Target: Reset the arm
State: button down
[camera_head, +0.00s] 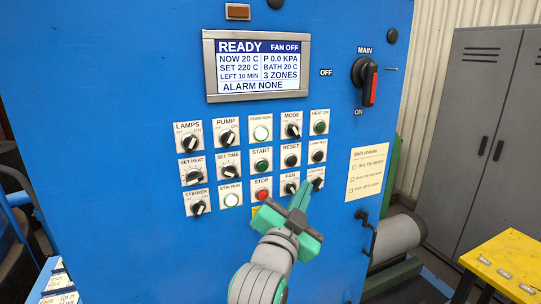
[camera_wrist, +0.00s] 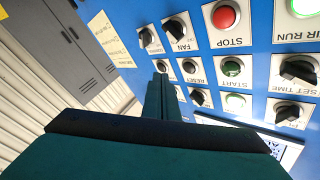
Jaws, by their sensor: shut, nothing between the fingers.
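My gripper (camera_head: 300,195) is shut and empty, its green fingers together in front of the lower right of the blue panel. In the wrist view its fingers (camera_wrist: 161,97) point at the panel near the button rows. In the head view the gripper partly covers the bottom-right knob; I cannot tell whether the fingertips touch the panel. My grey and green arm (camera_head: 262,272) rises from the bottom of the picture.
The blue cabinet (camera_head: 110,150) carries a screen (camera_head: 258,65) reading READY, FAN OFF, ALARM NONE. The red-handled MAIN switch (camera_head: 368,80) is at upper right. A grey locker (camera_head: 475,135) and yellow table (camera_head: 510,262) stand right. A paper note (camera_head: 366,172) hangs on the panel.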

jog(key=s+a+f+n+y, duration=0.2)
jog(key=s+f+n, duration=0.15)
jog(key=f, duration=0.75)
jog(key=s+a+f+n+y, duration=0.25)
jog(key=s+f, duration=0.25)
jog(key=f, duration=0.7)
jog(key=s+a+f+n+y, duration=0.1)
jog(key=s+a+f+n, duration=0.2)
jog(key=f, duration=0.8)
jog(key=s+a+f+n+g+y, duration=0.1)
jog(key=s+f, duration=0.4)
jog(key=s, duration=0.3)
jog(key=s+f+n+y, duration=0.1)
jog(key=s+f, duration=0.3)
jog(key=s, duration=0.3)
jog(key=s+a+f+g, duration=0.1)
jog(key=s+a, duration=0.1)
jog(key=s, duration=1.6)
jog(key=shift+f+n+y, duration=0.3)
jog(key=shift+y, duration=0.05)
